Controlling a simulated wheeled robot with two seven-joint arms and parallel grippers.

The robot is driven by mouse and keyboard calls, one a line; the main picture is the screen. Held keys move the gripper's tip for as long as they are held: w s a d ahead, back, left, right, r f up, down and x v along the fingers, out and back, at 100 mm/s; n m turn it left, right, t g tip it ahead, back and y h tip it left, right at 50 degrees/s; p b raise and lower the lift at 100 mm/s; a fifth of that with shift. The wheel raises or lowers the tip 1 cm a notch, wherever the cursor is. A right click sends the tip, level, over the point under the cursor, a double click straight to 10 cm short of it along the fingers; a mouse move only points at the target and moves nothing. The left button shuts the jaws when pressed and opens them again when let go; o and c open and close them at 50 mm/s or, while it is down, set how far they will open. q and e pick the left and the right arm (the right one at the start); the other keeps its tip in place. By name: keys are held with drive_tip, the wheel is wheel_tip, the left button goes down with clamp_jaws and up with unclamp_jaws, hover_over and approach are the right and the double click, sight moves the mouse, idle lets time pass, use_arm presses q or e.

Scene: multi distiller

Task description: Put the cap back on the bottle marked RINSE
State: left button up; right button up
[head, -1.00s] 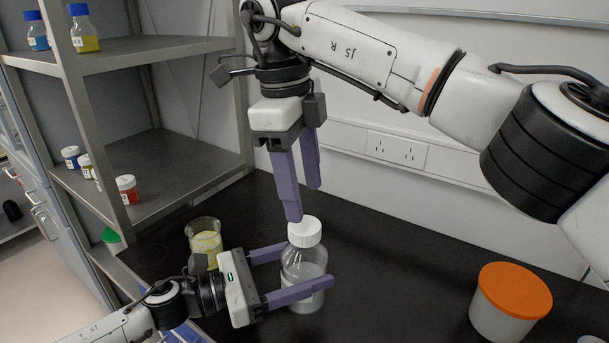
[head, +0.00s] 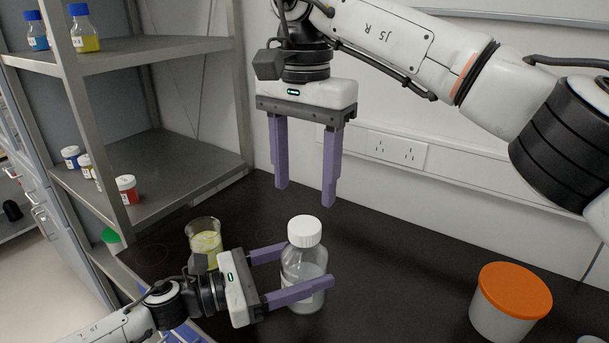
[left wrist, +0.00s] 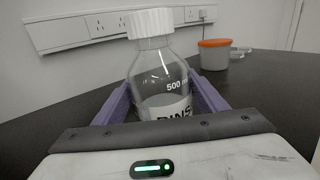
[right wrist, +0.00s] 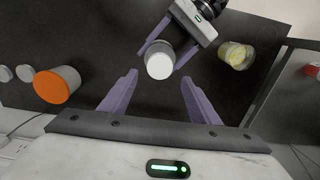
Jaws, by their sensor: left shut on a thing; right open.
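The clear bottle (head: 302,267) stands upright on the dark bench. Its label shows partly in the left wrist view, reading "RINS" (left wrist: 166,112). The white cap (head: 304,231) sits on its mouth, looking level; how tight it is I cannot tell. My left gripper (head: 306,266) is shut around the bottle's body, one finger on each side. My right gripper (head: 303,194) is open and empty above the bottle, its fingers pointing down. In the right wrist view the cap (right wrist: 159,66) shows from above, beyond the open fingers.
A tub with an orange lid (head: 512,295) stands at the right. A metal shelf (head: 150,170) with small bottles and jars is at the left. The bench between bottle and tub is clear.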

sight(305, 225)
drive_tip(key=shift+f, duration=0.1)
drive_tip(key=shift+f, duration=3.9)
drive_tip(key=shift+c, duration=0.4)
